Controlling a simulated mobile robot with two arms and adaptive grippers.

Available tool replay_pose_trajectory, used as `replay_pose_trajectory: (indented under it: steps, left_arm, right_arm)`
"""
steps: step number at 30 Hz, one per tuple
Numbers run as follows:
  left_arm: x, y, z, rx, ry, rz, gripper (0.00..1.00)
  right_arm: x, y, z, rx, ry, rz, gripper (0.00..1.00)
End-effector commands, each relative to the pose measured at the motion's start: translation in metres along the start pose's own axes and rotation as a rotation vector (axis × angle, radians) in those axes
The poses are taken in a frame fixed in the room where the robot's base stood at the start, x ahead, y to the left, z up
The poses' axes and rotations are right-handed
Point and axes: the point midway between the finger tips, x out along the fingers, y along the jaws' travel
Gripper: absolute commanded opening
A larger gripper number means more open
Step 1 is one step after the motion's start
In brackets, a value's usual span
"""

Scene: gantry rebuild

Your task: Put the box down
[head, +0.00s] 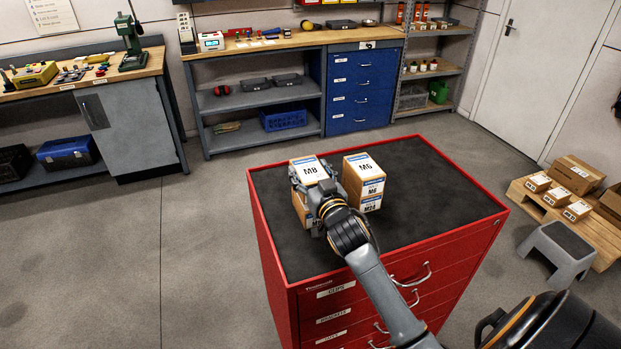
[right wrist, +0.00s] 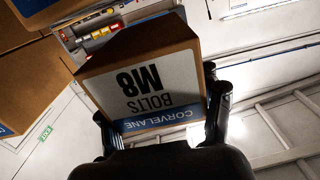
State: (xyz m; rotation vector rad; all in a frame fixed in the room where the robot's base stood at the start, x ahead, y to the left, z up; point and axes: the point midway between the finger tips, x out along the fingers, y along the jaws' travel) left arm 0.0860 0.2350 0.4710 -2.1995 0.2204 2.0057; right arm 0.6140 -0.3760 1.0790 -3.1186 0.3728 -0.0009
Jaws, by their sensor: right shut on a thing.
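My right gripper (head: 318,192) is shut on a cardboard box labelled M8 (head: 310,170), over the left part of the red cabinet's dark top (head: 430,195). In the right wrist view the M8 box (right wrist: 145,78) sits between the two fingers, its label reading upside down. Cardboard (head: 300,208) shows below the gripper in the head view; I cannot tell whether it is this box's side or another box beneath. The gripper hides the box's underside, so contact below cannot be told. My left gripper is not in view.
The right and front of the cabinet top are clear. A grey step stool (head: 560,250) and a pallet with cartons (head: 573,174) stand at the right.

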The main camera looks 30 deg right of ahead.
Motion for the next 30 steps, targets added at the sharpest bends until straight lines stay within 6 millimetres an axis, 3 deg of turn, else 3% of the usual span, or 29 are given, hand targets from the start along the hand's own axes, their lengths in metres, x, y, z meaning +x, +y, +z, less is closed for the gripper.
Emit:
replay_pose_trajectory:
  steps: [5, 17, 18, 20, 21, 30]
  left_arm:
    - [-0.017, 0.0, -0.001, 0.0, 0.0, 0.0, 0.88]
    - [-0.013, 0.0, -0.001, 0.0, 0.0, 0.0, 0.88]
    - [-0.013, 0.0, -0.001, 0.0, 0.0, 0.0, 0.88]
    - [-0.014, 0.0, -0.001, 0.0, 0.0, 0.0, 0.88]
    - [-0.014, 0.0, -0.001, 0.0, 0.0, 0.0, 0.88]
    - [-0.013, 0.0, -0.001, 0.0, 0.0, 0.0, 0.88]
  right_arm:
    - [-0.001, 0.001, 0.016, 0.001, 0.002, 0.001, 0.14]
    - [-0.001, 0.001, 0.025, 0.0, 0.004, 0.0, 0.14]
    - [-0.002, 0.001, 0.026, 0.0, -0.001, 0.001, 0.72]
    - [-0.002, 0.001, 0.025, 0.0, -0.001, 0.001, 0.84]
    - [-0.002, 0.001, 0.025, 0.0, -0.001, 0.001, 0.88]
    - [-0.002, 0.001, 0.025, -0.001, -0.001, 0.001, 0.88]
